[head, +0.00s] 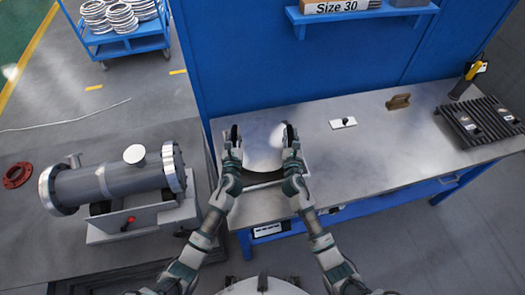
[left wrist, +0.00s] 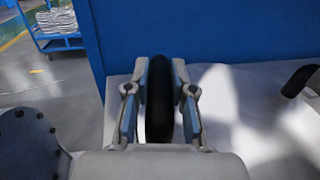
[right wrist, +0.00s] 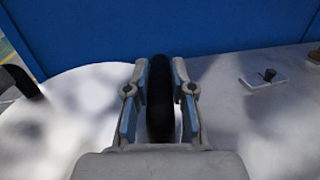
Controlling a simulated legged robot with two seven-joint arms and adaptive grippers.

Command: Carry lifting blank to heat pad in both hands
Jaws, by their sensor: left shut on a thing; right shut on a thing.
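The lifting blank (head: 262,155) is a pale round metal plate with a black upright handle at each side, at the left end of the workbench. My left gripper (head: 234,142) is shut on its left handle, which also shows in the left wrist view (left wrist: 159,100). My right gripper (head: 290,140) is shut on its right handle, seen in the right wrist view (right wrist: 159,100). A dark band shows under the blank's near edge; I cannot tell its height over what lies below. A black ribbed slab (head: 480,120), apparently the heat pad, lies at the bench's right end.
The metal workbench (head: 365,165) is mostly clear between blank and slab. A small white plate with a dark knob (head: 342,123) and a brown block (head: 398,101) lie towards its back. A yellow-handled tool (head: 470,78) stands behind the slab. A grey flanged shell (head: 115,183) is left.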

